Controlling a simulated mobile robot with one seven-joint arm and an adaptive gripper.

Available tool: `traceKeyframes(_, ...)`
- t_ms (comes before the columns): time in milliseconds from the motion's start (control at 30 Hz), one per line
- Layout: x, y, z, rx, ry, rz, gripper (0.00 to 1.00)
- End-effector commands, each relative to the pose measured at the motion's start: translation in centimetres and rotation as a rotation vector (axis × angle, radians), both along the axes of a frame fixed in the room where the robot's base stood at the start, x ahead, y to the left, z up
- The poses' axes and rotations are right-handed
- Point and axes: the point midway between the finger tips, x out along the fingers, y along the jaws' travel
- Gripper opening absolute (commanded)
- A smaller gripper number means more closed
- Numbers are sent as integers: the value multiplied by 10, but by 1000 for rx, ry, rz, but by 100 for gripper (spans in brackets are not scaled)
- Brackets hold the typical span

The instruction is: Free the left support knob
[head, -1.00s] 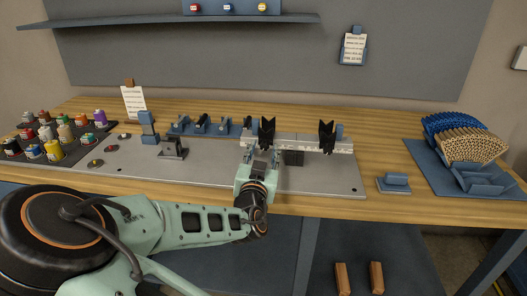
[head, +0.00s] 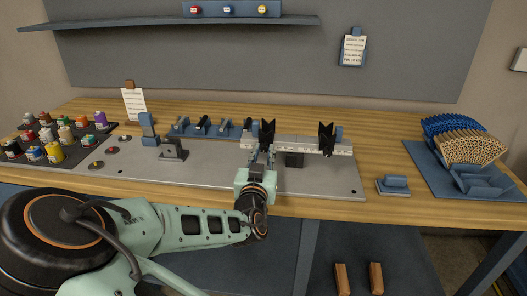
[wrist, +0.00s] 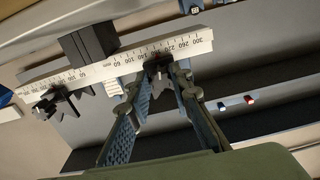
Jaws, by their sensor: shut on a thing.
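The left support (head: 267,131), a black V-shaped holder, stands on a pale ruled rail (head: 305,147). My gripper (head: 263,157) reaches to the front of the rail just below this support, and its fingers are close together. In the wrist view my gripper (wrist: 163,77) has its two fingers around a small dark knob (wrist: 158,70) at the edge of the ruled rail (wrist: 110,68). The fingers partly cover the knob, and in the head view it is hidden. I cannot tell whether the knob is turned. The right support (head: 327,138) stands apart, farther right.
A dark block (head: 293,159) sits at the rail's front, right of my gripper. A grey bracket (head: 173,150) stands to the left on the grey plate (head: 225,175). The plate's front is largely clear.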

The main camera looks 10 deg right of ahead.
Motion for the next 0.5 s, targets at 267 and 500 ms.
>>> traceKeyframes(267,0,0,2,-230,77,0,0)
traceKeyframes(500,0,-1,2,-449,147,0,0)
